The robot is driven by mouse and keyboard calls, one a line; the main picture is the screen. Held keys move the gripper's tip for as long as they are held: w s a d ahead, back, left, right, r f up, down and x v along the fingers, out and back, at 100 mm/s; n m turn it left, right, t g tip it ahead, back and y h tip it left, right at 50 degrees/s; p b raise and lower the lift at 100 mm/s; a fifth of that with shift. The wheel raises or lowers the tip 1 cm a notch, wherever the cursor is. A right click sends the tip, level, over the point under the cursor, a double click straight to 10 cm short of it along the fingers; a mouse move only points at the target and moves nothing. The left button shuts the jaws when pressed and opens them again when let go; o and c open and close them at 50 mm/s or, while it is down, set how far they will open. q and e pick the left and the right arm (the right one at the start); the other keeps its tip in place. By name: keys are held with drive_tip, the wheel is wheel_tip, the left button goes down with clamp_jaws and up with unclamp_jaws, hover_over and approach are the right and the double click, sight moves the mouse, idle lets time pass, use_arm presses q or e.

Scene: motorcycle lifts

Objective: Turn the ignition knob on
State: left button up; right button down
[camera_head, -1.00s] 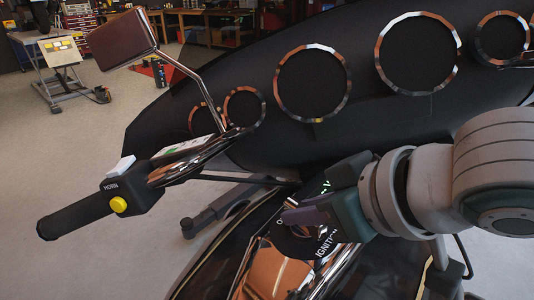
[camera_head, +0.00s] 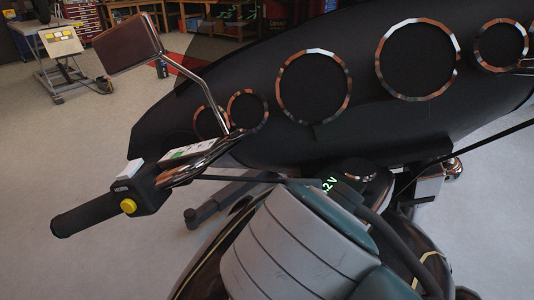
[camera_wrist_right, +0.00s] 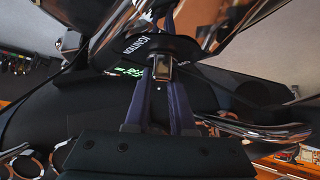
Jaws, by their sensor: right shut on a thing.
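The ignition knob (camera_wrist_right: 160,67) shows in the right wrist view at the ends of my right gripper's fingers, beside the white IGNITION lettering (camera_wrist_right: 136,46). My right gripper (camera_wrist_right: 162,82) has its two dark purple fingers on either side of the knob, shut on it. In the head view my right wrist and forearm cover the knob and its lettering. A small display with lit green characters ending in V (camera_head: 329,185) shows just beyond my arm. The knob's exact angle is hard to read. My left gripper is not in view.
The black dash with chrome-ringed gauges (camera_head: 314,86) lies behind. Open floor is at left.

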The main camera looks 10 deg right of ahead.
drive_tip(key=shift+m+h, duration=0.3)
idle(0.4)
drive_tip(key=c, duration=0.8)
unclamp_jaws()
drive_tip(key=shift+o, duration=0.2)
drive_tip(key=shift+r, duration=0.15)
drive_tip(key=p+v, duration=0.7)
drive_tip(key=v, duration=0.2)
drive_tip(key=shift+s+r+p, duration=0.2)
drive_tip(key=shift+r+p, duration=0.05)
drive_tip(key=shift+p, duration=0.1)
drive_tip(key=shift+a, duration=0.1)
